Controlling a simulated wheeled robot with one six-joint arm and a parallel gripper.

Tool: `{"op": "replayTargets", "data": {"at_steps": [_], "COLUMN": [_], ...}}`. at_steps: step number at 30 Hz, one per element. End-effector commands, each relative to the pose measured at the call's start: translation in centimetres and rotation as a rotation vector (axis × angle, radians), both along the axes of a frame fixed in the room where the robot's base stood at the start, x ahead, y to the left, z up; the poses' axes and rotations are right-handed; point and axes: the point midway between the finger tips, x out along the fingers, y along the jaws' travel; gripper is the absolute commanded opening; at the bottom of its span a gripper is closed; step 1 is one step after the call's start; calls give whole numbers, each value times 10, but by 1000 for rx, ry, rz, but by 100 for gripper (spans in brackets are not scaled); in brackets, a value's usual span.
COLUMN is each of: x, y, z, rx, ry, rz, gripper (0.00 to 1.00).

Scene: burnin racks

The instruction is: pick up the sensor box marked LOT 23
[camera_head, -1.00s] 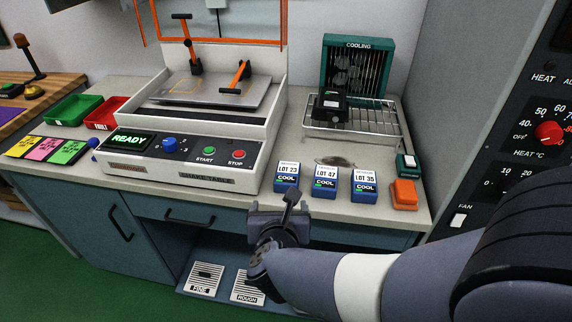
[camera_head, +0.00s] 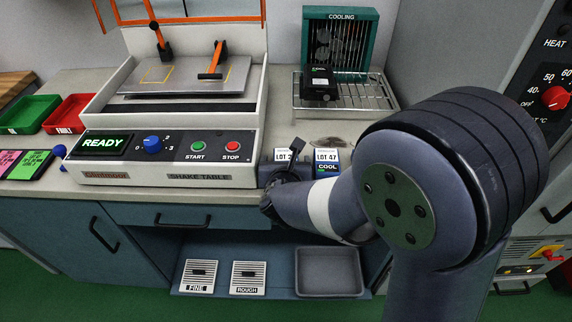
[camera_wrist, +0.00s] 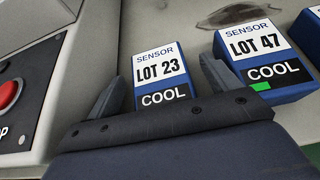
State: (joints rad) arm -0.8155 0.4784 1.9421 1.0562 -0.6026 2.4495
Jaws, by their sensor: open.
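The LOT 23 sensor box (camera_wrist: 160,78) is blue with a white label reading SENSOR, LOT 23 and COOL. It stands on the bench in the wrist view, just ahead of my gripper (camera_wrist: 165,85). My gripper is open, with one finger toward each side of the box; I cannot tell how far they reach along it. The lower part of the box is hidden by my gripper. In the head view the LOT 23 box (camera_head: 284,155) is mostly covered by my gripper and arm.
The LOT 47 box (camera_wrist: 260,60) stands close on the right, near my right finger. The shake table (camera_head: 165,160) showing READY is on the left. A cooling rack (camera_head: 350,92) with a black device (camera_head: 319,84) is behind. Part of another box shows at the wrist view's right edge.

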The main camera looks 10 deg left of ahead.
Motion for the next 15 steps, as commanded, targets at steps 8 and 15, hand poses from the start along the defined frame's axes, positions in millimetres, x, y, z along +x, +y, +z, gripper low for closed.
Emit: {"op": "replayTargets", "data": {"at_steps": [8, 15], "x": [7, 7], "y": [2, 2], "z": [-3, -3], "rx": [0, 0], "ry": [0, 0], "rz": [1, 1], "gripper": [83, 69]}}
